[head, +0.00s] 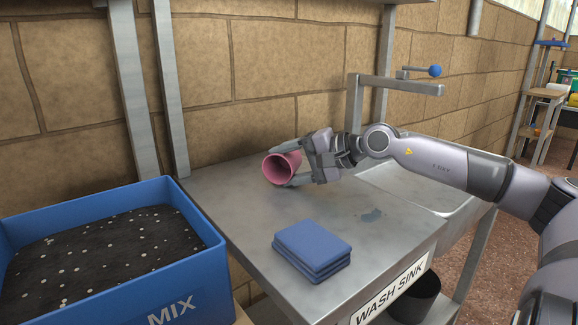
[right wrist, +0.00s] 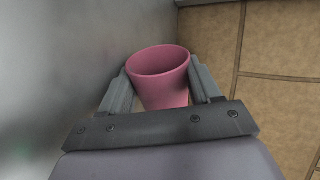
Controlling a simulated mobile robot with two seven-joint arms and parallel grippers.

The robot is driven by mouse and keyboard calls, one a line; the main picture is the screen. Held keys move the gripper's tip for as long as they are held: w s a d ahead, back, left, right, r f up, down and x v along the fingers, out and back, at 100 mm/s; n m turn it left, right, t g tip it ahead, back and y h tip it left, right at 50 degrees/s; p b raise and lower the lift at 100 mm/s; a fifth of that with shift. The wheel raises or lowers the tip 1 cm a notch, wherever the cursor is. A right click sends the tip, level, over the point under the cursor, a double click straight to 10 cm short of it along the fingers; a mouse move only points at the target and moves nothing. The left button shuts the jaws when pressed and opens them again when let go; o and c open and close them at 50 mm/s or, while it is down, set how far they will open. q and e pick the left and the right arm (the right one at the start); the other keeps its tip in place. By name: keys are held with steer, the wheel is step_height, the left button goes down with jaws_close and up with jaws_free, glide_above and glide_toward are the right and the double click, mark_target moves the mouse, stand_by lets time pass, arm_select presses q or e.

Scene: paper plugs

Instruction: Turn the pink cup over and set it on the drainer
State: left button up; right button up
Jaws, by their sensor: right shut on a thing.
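The pink cup (head: 293,160) lies on its side in my right gripper (head: 291,166), above the steel worktop beside the sink. Its open mouth faces left and toward the camera in the head view. The right gripper's two fingers are shut around the cup's sides. In the right wrist view the cup (right wrist: 165,85) sits between both fingers (right wrist: 161,88), its mouth facing away from the palm. The flat steel worktop (head: 225,190) is the only drainer-like surface I see; no separate rack shows. I cannot tell whether the cup touches it. My left gripper is out of view.
A stack of blue cloths (head: 312,248) lies at the worktop's front. A blue MIX tray (head: 120,290) of dark soil stands at left. The sink basin (head: 420,190) and tap (head: 400,84) are at right, behind my arm. A brick wall (head: 260,90) runs close behind.

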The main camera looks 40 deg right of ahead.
mark_target(294, 163)
arm_select(q)
steer(key=shift+b, duration=0.3)
arm_select(e)
steer(key=shift+s+f+g, duration=0.2)
steer(key=shift+f+g, duration=0.1)
steer(key=shift+f, duration=0.7)
steer(key=o, duration=1.3)
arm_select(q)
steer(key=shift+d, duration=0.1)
arm_select(e)
steer(key=shift+s+r, duration=0.15)
steer(key=shift+r, duration=0.1)
steer(key=shift+p+v, duration=0.4)
steer(key=shift+v, duration=0.75)
steer(key=v, duration=0.4)
steer(key=shift+w+r, duration=0.25)
steer(key=shift+r, duration=0.1)
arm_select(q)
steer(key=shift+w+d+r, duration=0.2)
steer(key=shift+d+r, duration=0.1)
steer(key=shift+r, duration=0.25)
arm_select(e)
steer(key=shift+s+d+r+t, duration=0.1)
steer(key=shift+s+r+t, duration=0.3)
steer(key=shift+r, duration=0.05)
